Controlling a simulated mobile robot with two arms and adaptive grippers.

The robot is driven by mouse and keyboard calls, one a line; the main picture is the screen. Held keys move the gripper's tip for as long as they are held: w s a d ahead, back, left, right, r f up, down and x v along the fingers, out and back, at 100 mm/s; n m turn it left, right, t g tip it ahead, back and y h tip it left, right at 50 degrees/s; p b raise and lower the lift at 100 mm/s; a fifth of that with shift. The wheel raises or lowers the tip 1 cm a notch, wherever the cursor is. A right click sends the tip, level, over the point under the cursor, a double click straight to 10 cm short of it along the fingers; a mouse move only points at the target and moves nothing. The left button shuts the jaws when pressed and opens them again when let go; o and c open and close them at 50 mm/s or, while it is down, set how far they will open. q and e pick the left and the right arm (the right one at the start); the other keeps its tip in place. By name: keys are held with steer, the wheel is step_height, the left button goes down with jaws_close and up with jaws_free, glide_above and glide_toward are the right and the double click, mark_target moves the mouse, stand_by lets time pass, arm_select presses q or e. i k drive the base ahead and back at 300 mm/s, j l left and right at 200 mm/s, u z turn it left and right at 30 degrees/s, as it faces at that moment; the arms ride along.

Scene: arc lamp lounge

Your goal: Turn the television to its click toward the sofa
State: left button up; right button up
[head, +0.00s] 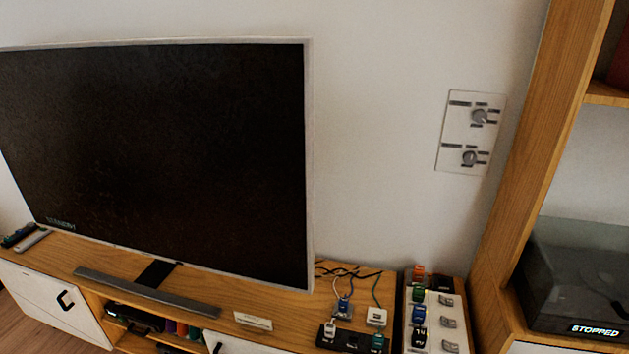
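The television (160,150) is a large dark screen with a thin silver frame, filling the left half of the head view. Faint lettering shows at its lower left corner. It stands on a dark neck and a grey bar foot (146,292) on a wooden cabinet (285,301). Its right edge is free, with wall beyond it. The sofa is not in view. Neither of my grippers is in view.
A small white label (253,321) lies near the cabinet's front edge. Cables, plugs and a dark socket strip (352,339) sit right of the television, beside a white switch panel (434,318). A wall plate (470,132) has two knobs. A wooden shelf unit (535,150) stands at right, holding a box reading "STOPPED" (580,275).

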mark_target(198, 152)
steer(key=i+j, duration=0.2)
steer(key=j, duration=0.2)
steer(key=i+j, duration=0.15)
steer(key=j, duration=0.2)
steer(key=i+j+u, duration=0.1)
steer(key=j, duration=0.3)
steer(key=i+j, duration=0.3)
